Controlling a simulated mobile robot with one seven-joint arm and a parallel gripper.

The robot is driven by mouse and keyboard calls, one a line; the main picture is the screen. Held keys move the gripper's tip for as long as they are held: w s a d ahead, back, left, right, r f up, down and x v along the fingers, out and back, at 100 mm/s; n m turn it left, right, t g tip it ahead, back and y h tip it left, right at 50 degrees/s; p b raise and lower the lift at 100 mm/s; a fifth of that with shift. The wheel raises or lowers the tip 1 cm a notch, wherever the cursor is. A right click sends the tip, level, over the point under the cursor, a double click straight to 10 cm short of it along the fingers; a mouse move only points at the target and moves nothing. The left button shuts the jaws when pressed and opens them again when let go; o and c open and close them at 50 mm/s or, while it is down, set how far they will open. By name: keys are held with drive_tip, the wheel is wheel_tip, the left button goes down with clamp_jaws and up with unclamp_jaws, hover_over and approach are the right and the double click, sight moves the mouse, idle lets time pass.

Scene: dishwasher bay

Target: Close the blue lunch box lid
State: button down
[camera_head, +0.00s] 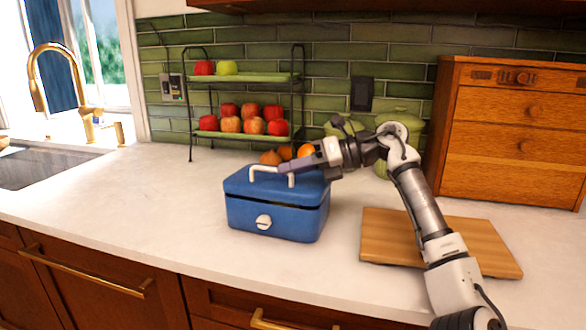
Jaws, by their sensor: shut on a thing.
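The blue lunch box (275,217) stands on the white counter in the middle of the head view. A white handle (264,170) rises from the lid and a pale latch (264,222) is on the front. My gripper (287,169) reaches in from the right, just over the lid, and is shut on the handle. Its fingers partly hide the handle and the back of the lid.
A wooden cutting board (470,243) lies right of the box under my arm. A two-tier fruit rack (250,77) with apples and some orange fruit (271,158) stand behind. A wooden drawer cabinet (510,130) is at right. The counter to the left (130,195) is clear up to the sink.

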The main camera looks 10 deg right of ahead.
drive_tip(key=shift+s+a+f, duration=0.1)
drive_tip(key=shift+s+f, duration=0.05)
drive_tip(key=shift+f, duration=0.3)
drive_tip(key=shift+f+b, duration=0.1)
drive_tip(key=shift+b, duration=0.2)
drive_tip(key=c, duration=1.5)
unclamp_jaws()
drive_tip(key=v, duration=1.3)
drive_tip(key=shift+s+d+r, duration=0.15)
drive_tip(key=shift+d+r, duration=0.15)
